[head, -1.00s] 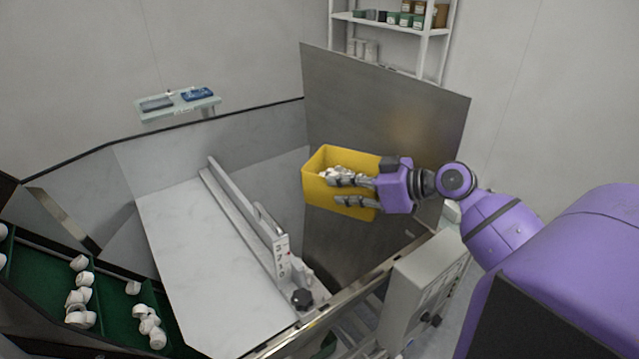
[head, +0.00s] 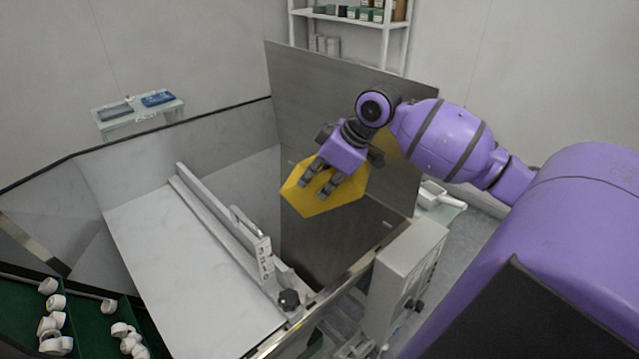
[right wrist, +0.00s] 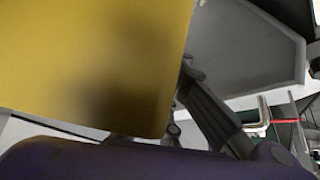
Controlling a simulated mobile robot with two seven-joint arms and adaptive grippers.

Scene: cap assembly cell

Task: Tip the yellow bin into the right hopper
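The yellow bin (head: 335,199) is held in the air over the right hopper (head: 300,245), the dark metal compartment right of the divider. The bin is strongly tilted; its mouth and contents are hidden from the head view. My right gripper (head: 318,190) is shut on the bin, its fingers lying across a yellow face. In the right wrist view the bin (right wrist: 90,60) fills the upper left, with a grey finger (right wrist: 212,115) against its edge. Whether caps are falling cannot be seen. My left gripper is not in view.
A grey divider rail (head: 225,220) with a black knob borders the pale left slope (head: 180,265). A tall metal panel (head: 340,110) stands behind the bin. A grey control box (head: 405,275) is at the front right. White caps (head: 52,325) lie in green trays at the lower left.

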